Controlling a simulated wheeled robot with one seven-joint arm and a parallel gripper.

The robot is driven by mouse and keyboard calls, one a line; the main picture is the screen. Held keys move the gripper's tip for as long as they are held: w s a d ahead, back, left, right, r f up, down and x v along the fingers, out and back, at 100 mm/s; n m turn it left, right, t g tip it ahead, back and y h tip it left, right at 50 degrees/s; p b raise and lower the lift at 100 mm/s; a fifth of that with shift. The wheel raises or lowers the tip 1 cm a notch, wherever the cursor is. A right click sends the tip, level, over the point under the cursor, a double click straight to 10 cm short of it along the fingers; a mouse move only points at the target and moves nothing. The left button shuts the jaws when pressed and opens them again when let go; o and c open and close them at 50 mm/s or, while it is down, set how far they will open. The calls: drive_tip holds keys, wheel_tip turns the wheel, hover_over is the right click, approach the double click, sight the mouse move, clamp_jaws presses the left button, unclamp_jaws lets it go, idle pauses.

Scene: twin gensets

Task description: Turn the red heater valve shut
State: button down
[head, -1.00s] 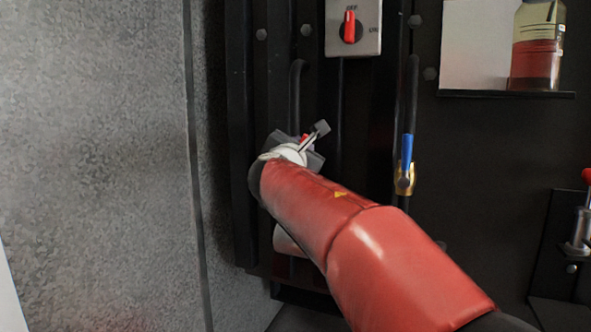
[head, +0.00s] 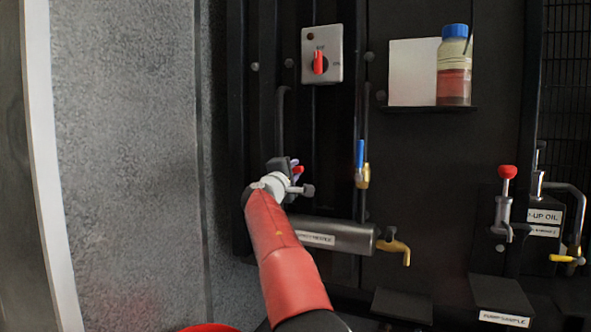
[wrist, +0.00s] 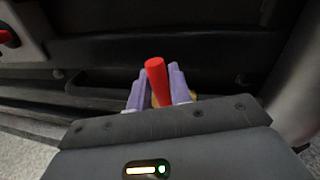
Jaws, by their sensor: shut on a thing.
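The red heater valve's handle (wrist: 156,72) stands between the two purple fingers of my gripper (wrist: 158,95) in the wrist view. The fingers are shut on it, with its rounded red end showing beyond them. A little brass colour shows low between the fingers; the rest of the valve body is hidden. In the head view, my gripper (head: 293,168) is at the lower end of a dark vertical pipe. Only a small red bit of the handle (head: 299,170) shows there, so its angle is hard to tell.
A blue-handled brass valve (head: 361,165) is close on the right. A dark cylinder (head: 345,238) with a brass tap (head: 396,248) lies below. A switch box (head: 321,55) with a red knob is above. A grey wall (head: 125,150) stands left.

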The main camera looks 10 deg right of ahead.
drive_tip(key=shift+f+m+h+b, duration=0.3)
drive_tip(key=shift+f+m+b, duration=0.25)
drive_tip(key=shift+m, duration=0.45)
drive_tip(key=c, duration=1.3)
unclamp_jaws()
drive_tip(key=shift+b+v, duration=0.85)
drive_tip(key=shift+v, duration=3.05)
